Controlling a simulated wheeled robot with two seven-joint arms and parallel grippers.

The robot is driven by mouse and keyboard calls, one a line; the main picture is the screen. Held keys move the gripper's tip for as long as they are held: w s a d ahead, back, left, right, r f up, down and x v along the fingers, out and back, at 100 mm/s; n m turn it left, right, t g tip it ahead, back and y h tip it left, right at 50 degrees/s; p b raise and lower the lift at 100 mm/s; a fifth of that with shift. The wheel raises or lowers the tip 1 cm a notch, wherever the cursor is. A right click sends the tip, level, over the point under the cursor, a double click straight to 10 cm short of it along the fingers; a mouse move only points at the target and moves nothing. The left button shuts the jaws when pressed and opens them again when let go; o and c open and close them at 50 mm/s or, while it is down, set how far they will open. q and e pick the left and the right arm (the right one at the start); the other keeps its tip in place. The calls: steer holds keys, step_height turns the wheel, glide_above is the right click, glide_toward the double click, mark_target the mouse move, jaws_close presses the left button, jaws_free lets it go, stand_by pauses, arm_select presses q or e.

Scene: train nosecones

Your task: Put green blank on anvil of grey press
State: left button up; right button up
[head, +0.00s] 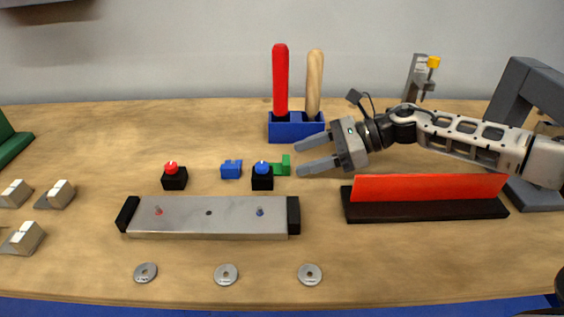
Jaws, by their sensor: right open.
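The green blank (283,167) is a small stepped piece on the wooden table, partly hidden behind a blue-knobbed black block (262,178). My right gripper (301,157) reaches in from the right, its two fingers open and pointing left. The fingertips show just right of the green blank, with nothing visible between them; I cannot tell whether they touch it. The grey press (522,88) is a large dark frame at the right edge. My right arm crosses in front of it, and its anvil cannot be made out. My left gripper is not in view.
A blue piece (231,169) and a red-knobbed block (173,177) stand left of the blank. A metal plate (209,226) lies in front. A red bar on a black base (428,188) lies below my arm. A blue holder (296,131) with two handles stands behind.

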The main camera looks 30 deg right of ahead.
mark_target(291, 170)
steer(key=shift+p+x, duration=0.45)
steer(key=shift+x, duration=1.55)
steer(key=shift+s, duration=0.1)
steer(key=c, duration=1.1)
steer(key=shift+r, duration=0.15)
